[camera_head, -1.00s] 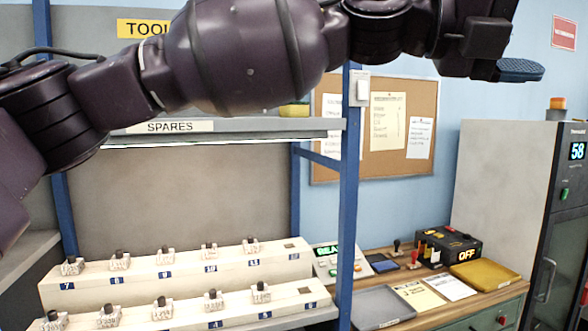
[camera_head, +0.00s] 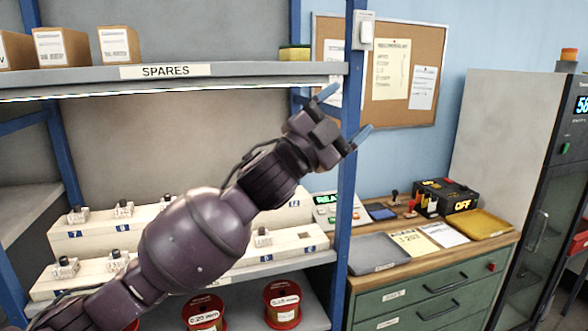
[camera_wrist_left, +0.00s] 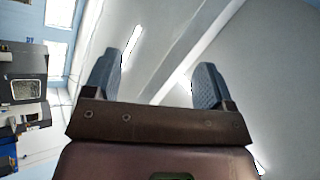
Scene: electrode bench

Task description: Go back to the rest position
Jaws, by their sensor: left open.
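My left gripper (camera_head: 346,113) is raised in front of the shelf rack's blue upright, its blue fingertips spread wide with nothing between them. In the left wrist view the two blue fingers (camera_wrist_left: 152,85) stand apart and empty against the ceiling and wall. My left arm crosses the head view from the lower left and hides part of the stepped cell racks. My right gripper is not in view.
The shelf (camera_head: 230,72) marked SPARES holds boxes and a sponge (camera_head: 294,53). White stepped racks (camera_head: 100,235) with numbered cells stand below, above red spools (camera_head: 283,302). At right, the bench holds a grey tray (camera_head: 378,252), a yellow tray (camera_head: 480,224) and a black OFF box (camera_head: 447,196).

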